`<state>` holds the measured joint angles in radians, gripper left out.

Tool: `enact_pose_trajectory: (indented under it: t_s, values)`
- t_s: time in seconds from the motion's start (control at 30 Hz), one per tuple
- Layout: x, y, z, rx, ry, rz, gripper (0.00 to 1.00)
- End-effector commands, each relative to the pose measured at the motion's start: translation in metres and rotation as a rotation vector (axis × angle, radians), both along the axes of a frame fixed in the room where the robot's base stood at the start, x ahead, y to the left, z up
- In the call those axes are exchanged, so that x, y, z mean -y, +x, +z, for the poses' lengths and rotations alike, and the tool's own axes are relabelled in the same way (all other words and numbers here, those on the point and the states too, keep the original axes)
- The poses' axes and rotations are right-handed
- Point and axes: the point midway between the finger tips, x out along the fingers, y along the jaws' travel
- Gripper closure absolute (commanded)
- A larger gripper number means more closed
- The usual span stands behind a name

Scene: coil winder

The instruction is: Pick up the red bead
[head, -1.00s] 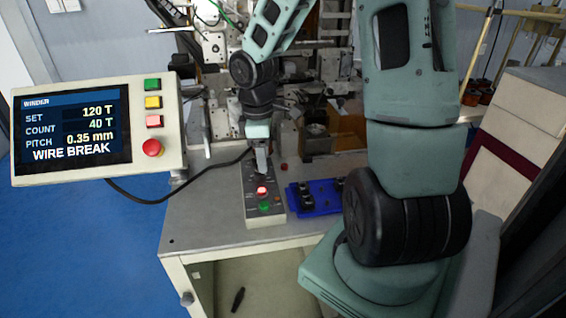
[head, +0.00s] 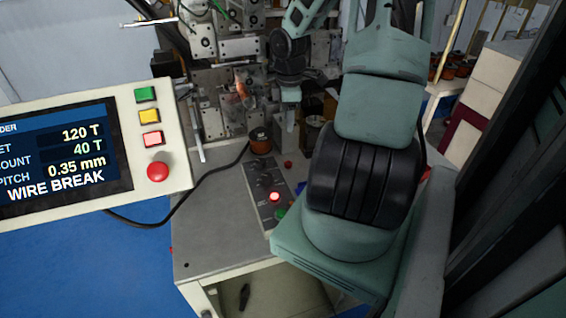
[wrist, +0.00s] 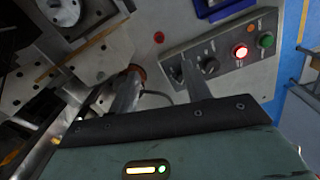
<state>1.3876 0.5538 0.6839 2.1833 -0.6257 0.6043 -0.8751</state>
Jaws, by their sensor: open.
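The red bead (head: 288,163) is a small dark red dot on the grey bench top, right of the control box's far end. It also shows in the wrist view (wrist: 159,37), near the top, beyond my fingertips. My gripper (head: 290,122) hangs above the bench at the back, over the far side of the bead in the head view. In the wrist view my gripper (wrist: 157,75) has its two fingers apart with nothing held between them. The bead is apart from both fingers.
A grey control box (head: 262,180) with a lit red button (head: 275,197) stands beside the bead. A copper spool (head: 260,141) and the winding machine (head: 215,90) are behind. A blue tray (wrist: 222,10) shows in the wrist view. The display panel (head: 165,125) is at the left.

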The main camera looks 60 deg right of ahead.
Motion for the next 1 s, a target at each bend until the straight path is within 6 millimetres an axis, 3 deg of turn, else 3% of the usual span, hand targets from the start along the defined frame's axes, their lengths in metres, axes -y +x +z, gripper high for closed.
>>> enact_pose_trajectory:
  t_s: [0.4,0.77,1.0]
  values:
    - [-0.002,0.0,-0.086,-0.003,0.005,0.003,0.52]
    - [-0.001,0.001,-0.117,-0.001,0.003,0.001,0.52]
    - [0.001,0.001,-0.15,-0.002,0.004,0.002,0.52]
